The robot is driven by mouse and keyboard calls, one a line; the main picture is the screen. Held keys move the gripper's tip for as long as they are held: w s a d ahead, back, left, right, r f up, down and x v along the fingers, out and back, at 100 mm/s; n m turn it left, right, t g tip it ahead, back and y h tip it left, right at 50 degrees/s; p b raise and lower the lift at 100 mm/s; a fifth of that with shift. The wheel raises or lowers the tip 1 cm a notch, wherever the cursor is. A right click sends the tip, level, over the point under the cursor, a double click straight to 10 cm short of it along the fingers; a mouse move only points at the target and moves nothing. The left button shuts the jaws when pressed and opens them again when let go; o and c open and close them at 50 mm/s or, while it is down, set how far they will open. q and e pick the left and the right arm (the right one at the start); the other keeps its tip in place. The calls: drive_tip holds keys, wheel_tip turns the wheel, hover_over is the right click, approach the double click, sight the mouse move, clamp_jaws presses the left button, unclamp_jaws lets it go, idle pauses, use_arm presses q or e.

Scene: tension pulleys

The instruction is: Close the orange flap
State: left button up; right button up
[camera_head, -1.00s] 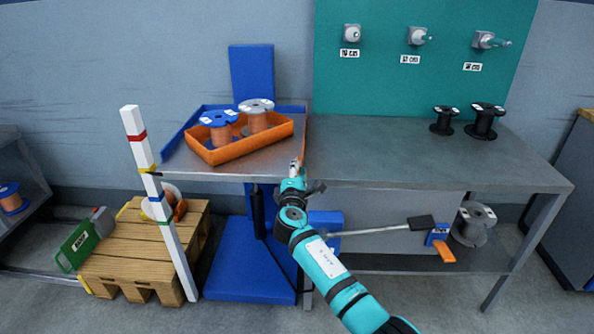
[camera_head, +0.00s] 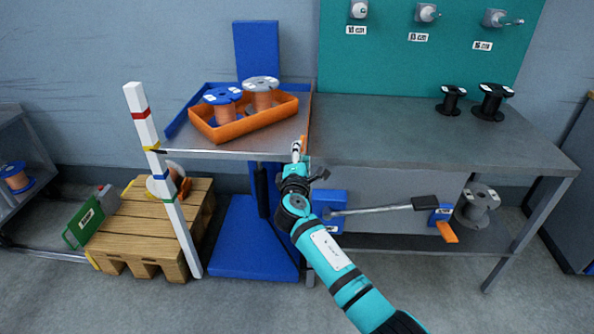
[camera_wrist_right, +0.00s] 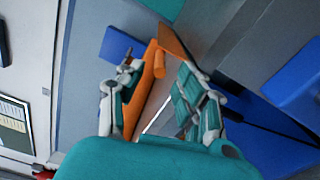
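A small orange piece (camera_head: 303,143), which looks like the flap, stands at the near right corner of the blue lift platform (camera_head: 200,155), beside the grey workbench. Most of it is hidden behind my right gripper (camera_head: 297,152) in the head view. In the right wrist view an orange strip (camera_wrist_right: 151,72) runs between and beyond the two fingers of my right gripper (camera_wrist_right: 160,88). The fingers are spread apart. I cannot tell whether either finger touches the orange piece. My left gripper is out of view.
An orange tray (camera_head: 245,124) with a blue-topped spool (camera_head: 225,108) and a grey-topped spool (camera_head: 262,96) sits on the platform. The grey workbench (camera_head: 400,130) is mostly clear to the right. A striped white post (camera_head: 163,180) stands at left by a wooden pallet (camera_head: 140,235).

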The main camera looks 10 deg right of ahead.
drive_tip(key=v, duration=0.9)
drive_tip(key=shift+s, duration=0.15)
